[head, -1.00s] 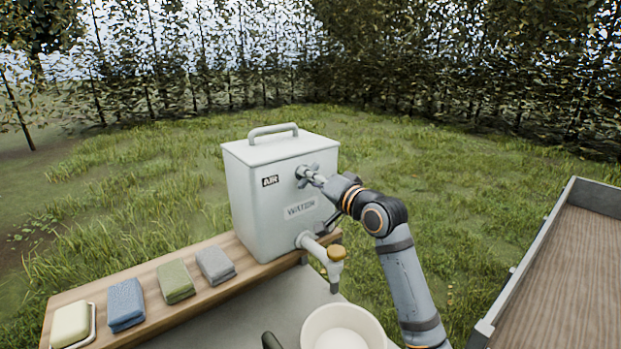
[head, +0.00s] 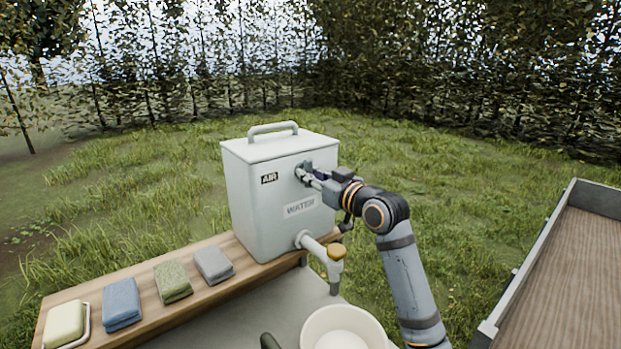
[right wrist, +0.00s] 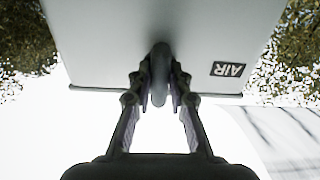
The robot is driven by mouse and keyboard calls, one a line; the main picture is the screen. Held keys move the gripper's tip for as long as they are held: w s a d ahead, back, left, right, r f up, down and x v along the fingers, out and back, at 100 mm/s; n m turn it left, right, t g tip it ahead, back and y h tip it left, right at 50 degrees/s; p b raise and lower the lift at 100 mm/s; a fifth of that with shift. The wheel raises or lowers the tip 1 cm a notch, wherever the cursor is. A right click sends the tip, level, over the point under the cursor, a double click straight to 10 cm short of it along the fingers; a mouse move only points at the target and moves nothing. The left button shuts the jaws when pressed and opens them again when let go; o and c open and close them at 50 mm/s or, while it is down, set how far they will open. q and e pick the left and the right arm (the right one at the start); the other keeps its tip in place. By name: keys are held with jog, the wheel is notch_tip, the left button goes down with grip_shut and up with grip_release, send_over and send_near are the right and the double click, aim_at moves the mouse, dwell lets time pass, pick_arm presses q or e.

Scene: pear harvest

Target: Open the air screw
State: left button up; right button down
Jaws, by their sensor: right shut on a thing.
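The grey water tank (head: 262,205) stands on the wooden shelf, with an AIR label (head: 269,179) and a WATER label on its front. My right gripper (head: 307,176) is at the upper front of the tank, beside the AIR label. In the right wrist view its two fingers (right wrist: 160,90) are shut on the air screw (right wrist: 159,66), a grey knob on the tank front. In the head view the fingers mostly hide the screw. My left gripper is not clearly seen.
Folded cloths (head: 172,281) and a soap dish (head: 66,325) lie on the shelf (head: 140,302). A wooden-floored trailer (head: 570,270) stands at right.

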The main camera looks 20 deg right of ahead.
jog(key=shift+n, duration=0.9)
jog(key=c, duration=1.2)
grip_release()
jog(key=shift+o, duration=0.2)
jog(key=v, duration=0.7)
jog(key=shift+s, duration=0.25)
